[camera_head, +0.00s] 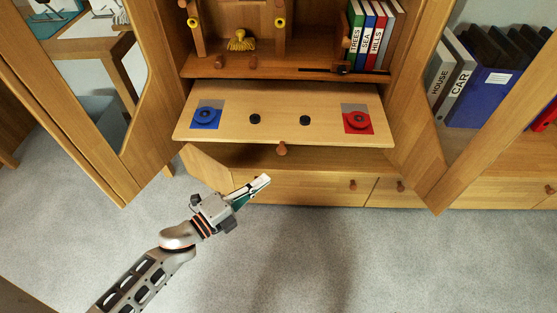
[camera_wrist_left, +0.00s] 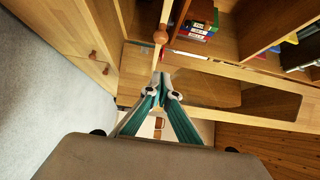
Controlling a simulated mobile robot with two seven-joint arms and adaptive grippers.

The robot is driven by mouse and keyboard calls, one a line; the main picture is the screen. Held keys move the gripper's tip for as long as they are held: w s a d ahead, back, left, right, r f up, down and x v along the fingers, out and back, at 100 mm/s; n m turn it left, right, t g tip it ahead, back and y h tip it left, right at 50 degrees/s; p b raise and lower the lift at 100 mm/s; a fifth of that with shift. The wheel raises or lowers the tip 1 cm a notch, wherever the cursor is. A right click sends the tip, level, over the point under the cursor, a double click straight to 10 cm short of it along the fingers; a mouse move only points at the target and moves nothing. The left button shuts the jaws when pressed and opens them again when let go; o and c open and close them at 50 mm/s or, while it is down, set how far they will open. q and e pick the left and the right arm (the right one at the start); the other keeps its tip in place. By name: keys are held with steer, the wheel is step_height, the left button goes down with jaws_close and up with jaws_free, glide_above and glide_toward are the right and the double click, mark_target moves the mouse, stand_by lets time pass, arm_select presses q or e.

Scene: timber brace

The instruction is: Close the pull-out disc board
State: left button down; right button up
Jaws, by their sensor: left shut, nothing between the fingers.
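The disc board (camera_head: 280,105) is pulled out of the cabinet, below the shelf with books. My right gripper is not in view.
Glazed cabinet doors stand open at left (camera_head: 105,95) and right (camera_head: 490,130). Below the board, a small door (camera_head: 205,167) stands ajar at left, beside drawers (camera_head: 325,190). The grey carpet (camera_head: 400,260) in front is clear.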

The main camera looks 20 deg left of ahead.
arm_select(q)
steer(key=w+d+b, duration=0.1)
steer(key=w, duration=0.8)
steer(key=shift+d, duration=0.4)
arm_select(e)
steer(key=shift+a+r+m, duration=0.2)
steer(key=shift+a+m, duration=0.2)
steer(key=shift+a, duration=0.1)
arm_select(q)
steer(key=shift+w, duration=0.1)
